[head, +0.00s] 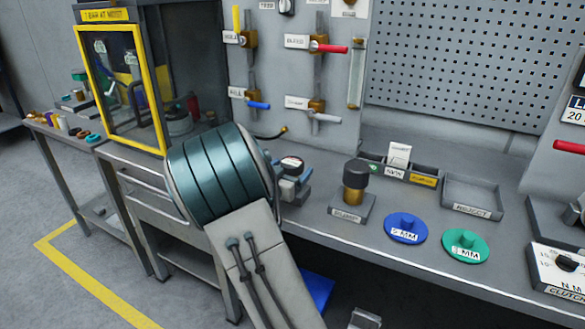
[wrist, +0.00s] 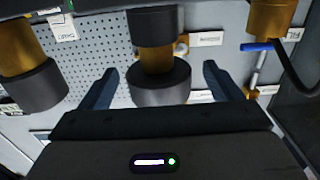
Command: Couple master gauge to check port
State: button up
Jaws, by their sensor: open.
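My gripper (head: 292,188) is low over the bench, partly hidden behind my own arm in the head view. In the wrist view my gripper (wrist: 158,85) is open, with one blue-grey finger on each side of a black-and-brass fitting (wrist: 160,85). The fitting is between the fingers in the picture; I cannot tell whether it touches them. I cannot tell which part is the check port.
A black-and-brass cylinder stands on a labelled block (head: 352,211). Blue (head: 407,228) and green (head: 465,245) discs and a grey reject tray (head: 472,196) lie to the right. A yellow-framed cabinet (head: 124,90) stands left. The valve panel (head: 290,90) rises behind.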

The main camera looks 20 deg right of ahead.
jog(key=x, duration=0.3)
jog(key=shift+d, duration=0.15)
jog(key=shift+r, duration=0.1)
jog(key=c, duration=1.3)
